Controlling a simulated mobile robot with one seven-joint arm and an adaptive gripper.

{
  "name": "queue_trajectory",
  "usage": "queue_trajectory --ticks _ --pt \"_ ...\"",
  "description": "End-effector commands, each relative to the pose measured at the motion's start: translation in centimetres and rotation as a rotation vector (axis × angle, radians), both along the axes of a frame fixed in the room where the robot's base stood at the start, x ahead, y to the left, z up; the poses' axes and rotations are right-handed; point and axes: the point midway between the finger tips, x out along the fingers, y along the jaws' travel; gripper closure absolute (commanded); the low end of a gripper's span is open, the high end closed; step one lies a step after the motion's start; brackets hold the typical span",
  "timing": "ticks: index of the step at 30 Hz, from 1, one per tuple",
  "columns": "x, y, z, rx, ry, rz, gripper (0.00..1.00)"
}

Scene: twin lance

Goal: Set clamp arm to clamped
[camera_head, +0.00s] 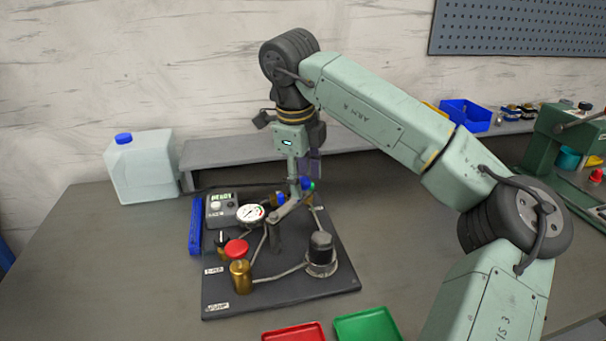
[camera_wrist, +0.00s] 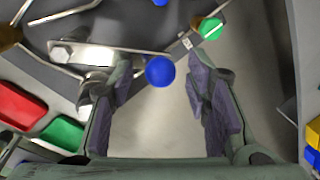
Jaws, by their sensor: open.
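A dark base plate (camera_head: 290,283) on the bench carries the fixture. A grey metal lever, seemingly the clamp arm (camera_head: 287,208), lies near its back, partly hidden by my gripper. In the wrist view the clamp arm (camera_wrist: 105,54) is a silver bar with a bolt at its left end. A blue ball knob (camera_wrist: 160,71) shows below the bar, between my fingers; I cannot tell if they touch it. My gripper (camera_wrist: 160,82) is open, pointing down over the plate's back edge; it also shows in the head view (camera_head: 303,174).
The plate also holds a gauge (camera_head: 250,214), a red button (camera_head: 236,249), a brass cylinder (camera_head: 241,276) and a black-capped part (camera_head: 321,249). A green knob (camera_wrist: 210,28) is close to my right finger. Red (camera_head: 293,333) and green (camera_head: 367,326) trays lie in front.

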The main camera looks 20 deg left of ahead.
Motion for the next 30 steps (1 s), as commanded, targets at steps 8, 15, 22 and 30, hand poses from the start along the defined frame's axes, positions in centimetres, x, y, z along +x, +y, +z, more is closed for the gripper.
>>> queue_trajectory --ticks 8,15,22,30 --pt "0.03 0.01 -0.22 0.000 0.000 0.000 0.56" --pt "0.03 0.01 -0.19 0.000 0.000 0.000 0.71" --pt "0.03 0.01 -0.18 0.000 0.000 0.000 0.86" --pt "0.02 0.01 -0.18 0.000 0.000 0.000 1.00"
